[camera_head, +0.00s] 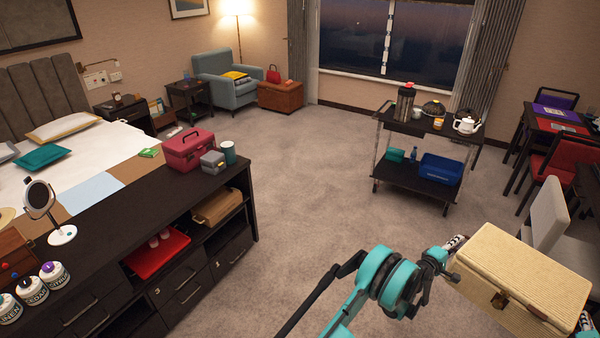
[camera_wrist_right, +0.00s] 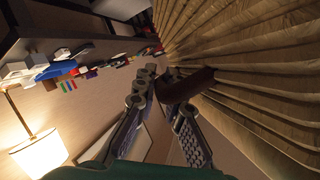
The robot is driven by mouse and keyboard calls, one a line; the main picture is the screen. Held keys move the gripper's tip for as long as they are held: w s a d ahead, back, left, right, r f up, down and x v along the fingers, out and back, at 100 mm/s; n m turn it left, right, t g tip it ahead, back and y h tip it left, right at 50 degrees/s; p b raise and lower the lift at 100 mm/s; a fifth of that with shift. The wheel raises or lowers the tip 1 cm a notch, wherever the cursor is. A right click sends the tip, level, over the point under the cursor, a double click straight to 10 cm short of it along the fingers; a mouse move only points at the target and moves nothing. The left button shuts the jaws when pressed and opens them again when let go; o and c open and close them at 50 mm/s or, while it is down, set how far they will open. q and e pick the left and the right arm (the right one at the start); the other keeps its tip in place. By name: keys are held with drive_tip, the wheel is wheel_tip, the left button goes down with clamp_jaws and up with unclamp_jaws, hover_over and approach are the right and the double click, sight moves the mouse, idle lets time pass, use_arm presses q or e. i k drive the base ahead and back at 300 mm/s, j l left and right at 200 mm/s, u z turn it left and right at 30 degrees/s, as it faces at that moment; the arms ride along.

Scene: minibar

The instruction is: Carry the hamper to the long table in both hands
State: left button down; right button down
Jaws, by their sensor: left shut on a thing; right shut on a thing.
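The hamper (camera_head: 522,280), a pale woven case with a clasp on its front, is held up at the lower right of the head view. Its ribbed side (camera_wrist_right: 245,75) fills the right of the right wrist view. My left gripper (camera_head: 450,265) is at the hamper's left end, shut on it; the exact contact is small. My right gripper (camera_wrist_right: 165,90) is shut on the hamper's dark brown handle (camera_wrist_right: 190,82). In the head view only a bit of my right arm shows at the right edge. I cannot tell which furniture is the long table.
A dark cabinet (camera_head: 135,235) with drawers stands at the left, carrying a red toolbox (camera_head: 188,150). A serving trolley (camera_head: 400,180) stands ahead. A dark table (camera_head: 558,120) with chairs, including a white chair (camera_head: 545,212), is at the right. The middle carpet (camera_head: 300,190) is clear.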

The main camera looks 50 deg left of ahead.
sight(126, 210)
drive_tip(key=i+j+u, duration=0.15)
drive_tip(key=j+u, duration=0.3)
drive_tip(key=i+j+u, duration=0.25)
drive_tip(key=u, duration=0.25)
drive_tip(key=i+j+u, duration=0.25)
drive_tip(key=u, duration=0.2)
drive_tip(key=i+j+u, duration=0.1)
drive_tip(key=i+u, duration=0.2)
drive_tip(key=u, duration=0.15)
drive_tip(key=i+u, duration=0.3)
drive_tip(key=u, duration=0.2)
drive_tip(key=i+l+u, duration=0.1)
drive_tip(key=i+u, duration=0.2)
drive_tip(key=u, duration=0.15)
drive_tip(key=i+l+u, duration=0.2)
drive_tip(key=u, duration=0.25)
drive_tip(key=i+l+u, duration=0.35)
drive_tip(key=u, duration=0.15)
